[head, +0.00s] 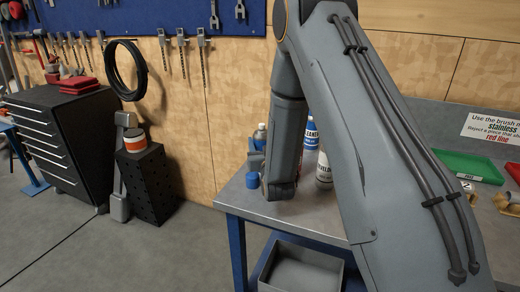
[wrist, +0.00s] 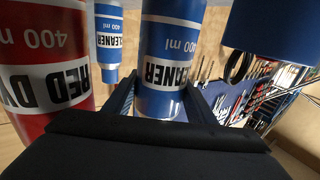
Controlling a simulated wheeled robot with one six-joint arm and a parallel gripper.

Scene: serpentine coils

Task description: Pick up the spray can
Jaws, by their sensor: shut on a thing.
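A blue and white spray can (wrist: 168,65) with CLEANER lettering stands between the two fingers of my gripper (wrist: 162,108) in the wrist view, where the lettering is upside down. The fingers are shut on it, one on each side. A second blue CLEANER can (wrist: 108,42) is to its left, farther off. A red can (wrist: 42,65) lettered RED DY is at the left edge, close to the left finger. In the head view, a blue CLEANER can (head: 311,136) shows partly behind my arm; I cannot tell whether it is the held one. My fingers are hidden there.
A white can (head: 323,172) and a blue object (head: 252,180) are on the grey workbench (head: 235,200). A green tray (head: 468,166) lies at right. A grey bin (head: 300,268) is below the benchtop. A blue shape (wrist: 270,30) fills the wrist view's upper right.

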